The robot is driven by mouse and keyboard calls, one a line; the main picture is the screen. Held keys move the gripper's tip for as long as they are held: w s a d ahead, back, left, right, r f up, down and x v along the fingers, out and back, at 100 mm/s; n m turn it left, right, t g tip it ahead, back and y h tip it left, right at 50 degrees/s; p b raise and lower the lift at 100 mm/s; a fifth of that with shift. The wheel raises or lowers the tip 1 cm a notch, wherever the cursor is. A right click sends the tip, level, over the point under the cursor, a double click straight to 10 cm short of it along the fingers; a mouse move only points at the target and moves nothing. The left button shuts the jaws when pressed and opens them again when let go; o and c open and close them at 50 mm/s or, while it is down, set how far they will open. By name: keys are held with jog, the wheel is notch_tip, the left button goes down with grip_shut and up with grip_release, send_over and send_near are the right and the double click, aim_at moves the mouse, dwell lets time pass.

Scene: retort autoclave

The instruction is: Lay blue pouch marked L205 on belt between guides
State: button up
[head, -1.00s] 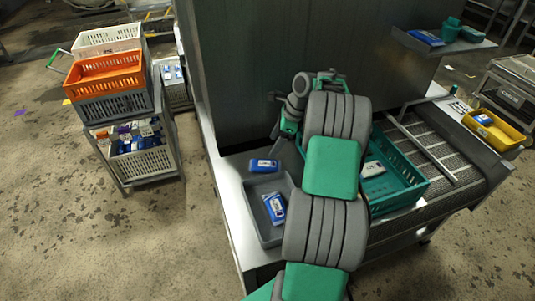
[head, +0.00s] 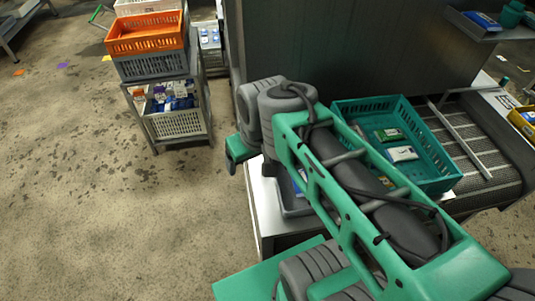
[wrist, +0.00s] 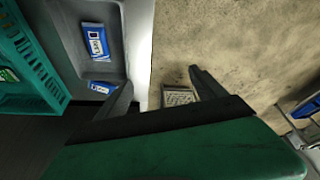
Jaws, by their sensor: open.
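In the wrist view a blue-and-white pouch (wrist: 96,42) lies in a grey tray (wrist: 128,22). A second blue pouch (wrist: 101,87) shows by the tray's near end. I cannot read L205 on either. My gripper (wrist: 160,78) is open and empty, with floor below its fingers, to the right of the tray.
A green basket (head: 440,163) with several pouches stands between the tray and the belt. A yellow bin (head: 524,123) is beyond the belt. A shelf (head: 468,27) is above. A cart (head: 178,124) with stacked crates stands on the left floor.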

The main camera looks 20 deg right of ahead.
jog(key=w+d+f+n+y, duration=0.25)
jog(key=w+d+n, duration=0.25)
jog(key=w+d, duration=0.85)
jog(key=w+d+f+n, duration=0.1)
jog(key=d+f, duration=0.3)
jog(key=d, duration=0.1)
jog(key=w+d+f+n+y, duration=0.1)
jog(key=d+f+n, duration=0.1)
jog(key=d+f, duration=0.2)
jog(key=w+d+f+n+y, duration=0.1)
jog(key=d+f, duration=0.3)
jog(key=d, duration=0.2)
jog(key=shift+w+f+n, duration=0.15)
jog(key=shift+w+n, duration=0.15)
jog(key=shift+w, duration=0.05)
jog(key=p+x, duration=0.1)
jog(key=x, duration=0.6)
jog(key=shift+s+a+f+p, duration=0.1)
jog(key=shift+s+a+p, duration=0.05)
jog(key=shift+p, duration=0.25)
jog(key=shift+a+f, duration=0.1)
jog(key=shift+f, duration=0.25)
jog(key=shift+c, duration=0.6)
